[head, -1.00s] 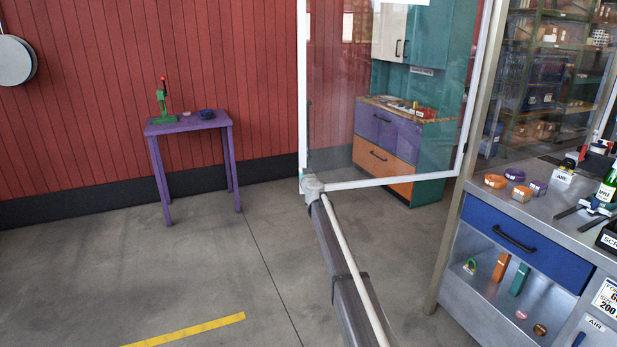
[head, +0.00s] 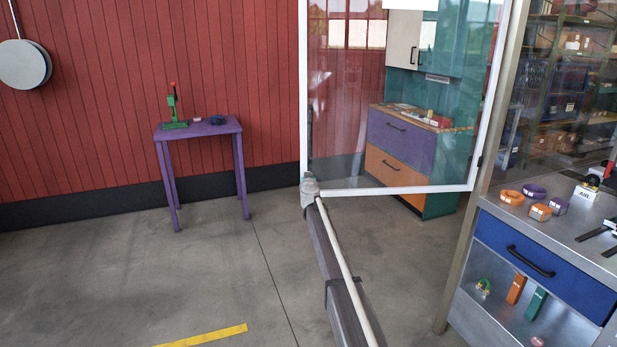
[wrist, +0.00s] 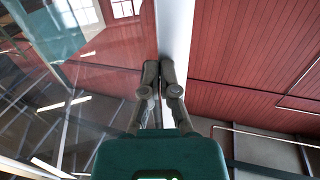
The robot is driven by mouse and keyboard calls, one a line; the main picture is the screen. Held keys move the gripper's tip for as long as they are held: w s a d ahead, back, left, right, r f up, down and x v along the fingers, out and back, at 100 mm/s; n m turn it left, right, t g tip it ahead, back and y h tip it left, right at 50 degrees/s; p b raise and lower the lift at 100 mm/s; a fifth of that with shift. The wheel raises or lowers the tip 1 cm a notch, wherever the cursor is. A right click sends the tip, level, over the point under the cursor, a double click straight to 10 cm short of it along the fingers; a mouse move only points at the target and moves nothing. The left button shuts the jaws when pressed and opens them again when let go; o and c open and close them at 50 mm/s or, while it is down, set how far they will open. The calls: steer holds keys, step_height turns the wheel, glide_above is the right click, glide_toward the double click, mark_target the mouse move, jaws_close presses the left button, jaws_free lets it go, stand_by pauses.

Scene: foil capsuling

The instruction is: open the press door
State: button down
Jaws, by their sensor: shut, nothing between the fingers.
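The press door (head: 303,90) is a clear glass panel in a white frame. In the head view it stands swung out from the steel workstation on the right, with its free edge at left. My gripper (head: 309,187) is at the lower free corner of the door, at the end of my arm. In the wrist view my gripper (wrist: 160,68) is shut and empty, its fingertips together against or very close to the white door frame (wrist: 175,35). I cannot tell whether they touch it.
The steel counter (head: 560,226) at right has a blue drawer (head: 540,262) and open shelf. A purple table (head: 200,129) with a green tool (head: 173,112) stands by the red wall. A purple and orange cabinet (head: 395,170) shows through the glass. The floor at left is clear.

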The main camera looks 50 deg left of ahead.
steer(key=shift+s, duration=0.25)
steer(key=v, duration=1.3)
steer(key=shift+d, duration=0.45)
